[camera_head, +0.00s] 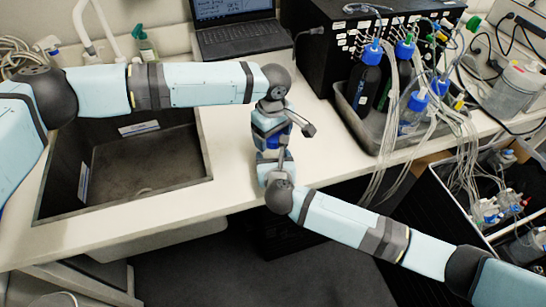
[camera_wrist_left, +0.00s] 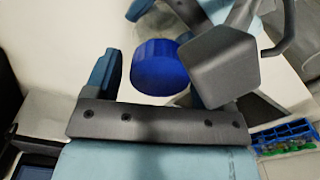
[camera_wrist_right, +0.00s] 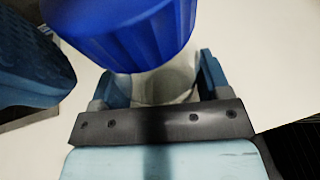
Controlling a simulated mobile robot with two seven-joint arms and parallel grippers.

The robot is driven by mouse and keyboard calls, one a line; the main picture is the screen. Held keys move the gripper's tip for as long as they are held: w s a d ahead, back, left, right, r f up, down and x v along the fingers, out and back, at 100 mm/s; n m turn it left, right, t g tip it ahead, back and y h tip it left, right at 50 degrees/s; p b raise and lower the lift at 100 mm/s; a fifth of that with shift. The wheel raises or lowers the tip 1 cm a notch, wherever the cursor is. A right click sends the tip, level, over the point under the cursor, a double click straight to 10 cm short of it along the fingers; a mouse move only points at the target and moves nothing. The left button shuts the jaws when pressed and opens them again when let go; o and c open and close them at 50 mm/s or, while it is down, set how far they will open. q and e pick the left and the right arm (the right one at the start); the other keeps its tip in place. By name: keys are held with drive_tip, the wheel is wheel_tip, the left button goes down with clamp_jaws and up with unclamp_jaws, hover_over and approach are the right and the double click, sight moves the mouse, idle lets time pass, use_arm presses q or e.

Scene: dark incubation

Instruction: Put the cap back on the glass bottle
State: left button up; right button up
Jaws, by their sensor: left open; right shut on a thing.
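The blue ribbed cap (camera_wrist_right: 130,30) fills the top of the right wrist view. It covers the mouth of the glass bottle (camera_wrist_right: 165,88), and I cannot tell whether it is seated on it. My right gripper (camera_wrist_right: 163,80) is shut on the bottle, whose clear body shows between its fingers. My left gripper (camera_wrist_left: 155,62) is open; the cap also shows between its fingers in the left wrist view (camera_wrist_left: 160,68). One left finger is partly hidden by a grey block. In the head view both hands meet over the bench front, with a blue spot of cap (camera_head: 283,140) between them.
A dark sink (camera_head: 140,170) lies to the left and a laptop (camera_head: 235,35) at the back. A grey tray (camera_head: 350,115) with several blue-capped bottles and hanging tubes stands to the right. The white bench (camera_head: 225,195) is clear around the hands.

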use_arm(q)
drive_tip(key=c, duration=0.9)
drive_tip(key=m, duration=0.5)
drive_tip(key=shift+f, duration=0.1)
drive_tip(key=m, duration=0.4)
drive_tip(key=shift+m, duration=0.4)
drive_tip(key=o, duration=1)
